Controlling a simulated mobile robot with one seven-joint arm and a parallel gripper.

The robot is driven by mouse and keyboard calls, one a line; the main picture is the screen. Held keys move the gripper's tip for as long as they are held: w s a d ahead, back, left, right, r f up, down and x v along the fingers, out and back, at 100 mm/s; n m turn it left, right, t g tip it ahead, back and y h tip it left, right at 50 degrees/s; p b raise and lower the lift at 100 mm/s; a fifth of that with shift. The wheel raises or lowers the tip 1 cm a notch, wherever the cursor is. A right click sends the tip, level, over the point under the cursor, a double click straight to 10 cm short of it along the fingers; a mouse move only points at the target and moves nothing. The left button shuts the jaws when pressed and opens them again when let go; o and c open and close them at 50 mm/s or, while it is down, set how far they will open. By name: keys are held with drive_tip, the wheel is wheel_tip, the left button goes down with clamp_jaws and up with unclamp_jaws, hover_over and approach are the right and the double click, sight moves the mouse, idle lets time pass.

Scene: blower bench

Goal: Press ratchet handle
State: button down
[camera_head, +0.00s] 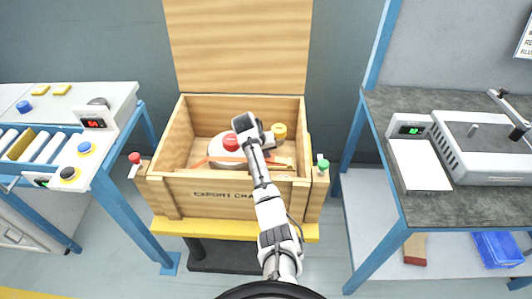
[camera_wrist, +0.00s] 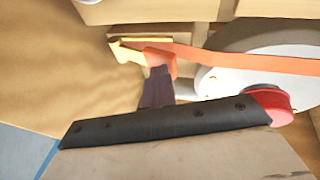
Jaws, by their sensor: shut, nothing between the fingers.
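An orange strap (camera_wrist: 240,58) runs across the blower (camera_wrist: 215,82) in the wrist view and ends at an orange and yellow ratchet (camera_wrist: 157,55). The yellow handle part (camera_wrist: 127,52) sticks out to the left of it. My gripper (camera_wrist: 158,72) is shut and empty, its dark fingertips at the ratchet's near side. I cannot tell whether they touch it. In the head view the strap (camera_head: 226,159) crosses the crate's inside, and my arm covers part of it. The gripper's fingers are not clear in that view.
The open wooden crate (camera_head: 190,185) stands on a yellow-edged stand, its lid (camera_head: 238,45) raised behind. A red knob (camera_wrist: 270,102) is on the blower. Red (camera_head: 135,158) and green (camera_head: 322,165) buttons flank the crate. Benches stand left and right, with floor gaps between.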

drive_tip(key=shift+r, duration=0.1)
drive_tip(key=r+p, duration=0.2)
drive_tip(key=d+r+p, duration=0.1)
drive_tip(key=r+p, duration=0.1)
drive_tip(key=shift+r, duration=0.25)
drive_tip(key=d+b+v, duration=0.1)
drive_tip(key=b+v, duration=0.2)
drive_tip(key=v, duration=0.6)
drive_tip(key=shift+s+d+r, duration=0.2)
drive_tip(key=shift+d+r, duration=0.05)
drive_tip(key=shift+d, duration=0.05)
